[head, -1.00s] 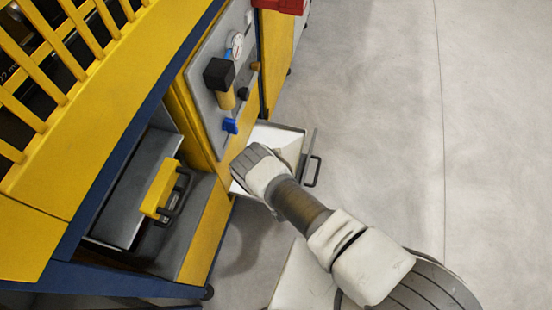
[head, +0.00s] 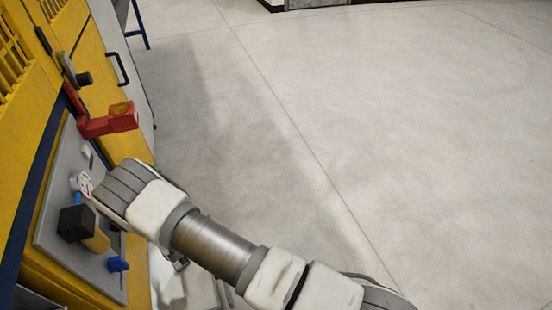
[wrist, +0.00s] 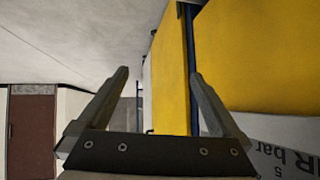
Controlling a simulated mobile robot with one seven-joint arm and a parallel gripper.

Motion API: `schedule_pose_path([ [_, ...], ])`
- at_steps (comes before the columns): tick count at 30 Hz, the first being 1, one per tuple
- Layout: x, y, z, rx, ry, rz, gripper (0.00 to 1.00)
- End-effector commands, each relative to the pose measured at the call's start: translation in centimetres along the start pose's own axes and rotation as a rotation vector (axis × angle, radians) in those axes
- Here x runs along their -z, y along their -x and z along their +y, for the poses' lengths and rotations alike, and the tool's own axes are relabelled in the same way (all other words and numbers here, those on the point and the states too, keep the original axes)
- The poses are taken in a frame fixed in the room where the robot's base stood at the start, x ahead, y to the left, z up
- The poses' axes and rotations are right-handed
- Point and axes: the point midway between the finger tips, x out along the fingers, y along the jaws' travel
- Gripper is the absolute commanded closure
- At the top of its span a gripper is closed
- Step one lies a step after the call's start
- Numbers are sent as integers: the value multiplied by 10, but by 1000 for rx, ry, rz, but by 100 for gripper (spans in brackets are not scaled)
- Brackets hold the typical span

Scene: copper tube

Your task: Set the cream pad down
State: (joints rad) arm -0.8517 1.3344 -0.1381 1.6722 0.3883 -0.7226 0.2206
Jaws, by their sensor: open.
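My gripper (wrist: 160,92) is open in the wrist view, its two fingers spread with nothing held between them. In the head view my arm reaches to the left, and its end is beside the grey control panel (head: 55,225); the fingertips are hidden there. I cannot make out the cream pad for certain in either view. Pale surfaces of the pulled-out drawer (head: 168,290) show below my arm in the head view, partly covered by it; I cannot tell whether a pad lies there.
The panel carries a round gauge (head: 81,182), a black block (head: 74,223) and a blue knob (head: 118,264). A red bracket (head: 105,123) juts from the yellow machine above my wrist. A printed white face (wrist: 285,145) is close in the wrist view. The floor (head: 370,120) at right is clear.

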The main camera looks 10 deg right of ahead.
Motion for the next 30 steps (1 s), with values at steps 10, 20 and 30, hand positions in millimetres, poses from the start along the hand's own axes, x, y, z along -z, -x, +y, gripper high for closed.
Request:
schedule_pose_path([
  [10, 135, 64, 34, -30, -100, -85, 0],
  [20, 224, 159, 83, -43, -156, -158, 0],
  [30, 272, 281, 136, -61, -178, -219, 0],
])
